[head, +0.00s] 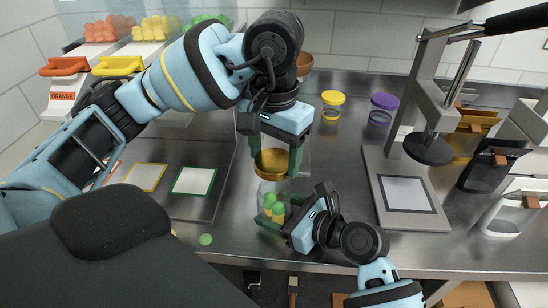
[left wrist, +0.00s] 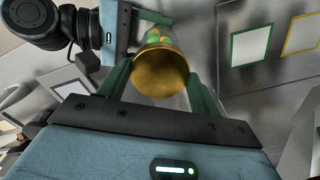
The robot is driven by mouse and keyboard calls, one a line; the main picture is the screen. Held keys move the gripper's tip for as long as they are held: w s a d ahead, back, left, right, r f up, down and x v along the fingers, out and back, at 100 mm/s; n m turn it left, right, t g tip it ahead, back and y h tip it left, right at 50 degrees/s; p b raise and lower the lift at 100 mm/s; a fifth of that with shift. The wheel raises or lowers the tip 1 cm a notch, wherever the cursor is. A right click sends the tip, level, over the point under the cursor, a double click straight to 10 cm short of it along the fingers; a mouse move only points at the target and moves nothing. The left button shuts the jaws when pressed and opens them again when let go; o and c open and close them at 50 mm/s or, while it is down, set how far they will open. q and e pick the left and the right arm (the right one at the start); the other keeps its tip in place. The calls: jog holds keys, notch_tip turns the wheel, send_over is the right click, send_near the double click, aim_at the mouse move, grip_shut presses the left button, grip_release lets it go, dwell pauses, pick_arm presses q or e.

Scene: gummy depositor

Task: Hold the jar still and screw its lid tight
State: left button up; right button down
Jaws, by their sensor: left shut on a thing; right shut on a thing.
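A clear jar (head: 265,193) stands upright near the counter's front edge, with green and yellow gummies inside. Its gold lid (head: 272,162) sits on top; it also shows in the left wrist view (left wrist: 160,74). From the picture I cannot tell how tight the lid is. My left gripper (head: 276,157) comes from above and is shut on the lid, one green finger at each side. My right gripper (head: 279,212) comes from the lower right and is shut on the jar's lower body. Part of the jar is hidden behind the right gripper.
A yellow-lidded jar (head: 332,98) and a purple-lidded jar (head: 383,103) stand behind. A grey stand (head: 415,215) with a white pad is at right. Bordered squares (head: 193,181) lie at left. A loose green gummy (head: 205,239) lies near the front edge. Bins of gummies (head: 152,30) are at back left.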

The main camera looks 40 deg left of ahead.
aim_at(274, 161)
pick_arm(q)
jog(key=shift+r, duration=0.5)
jog(key=shift+f, duration=2.75)
jog(key=shift+f, duration=0.3)
jog(key=shift+f, duration=0.35)
jog(key=m, duration=0.9)
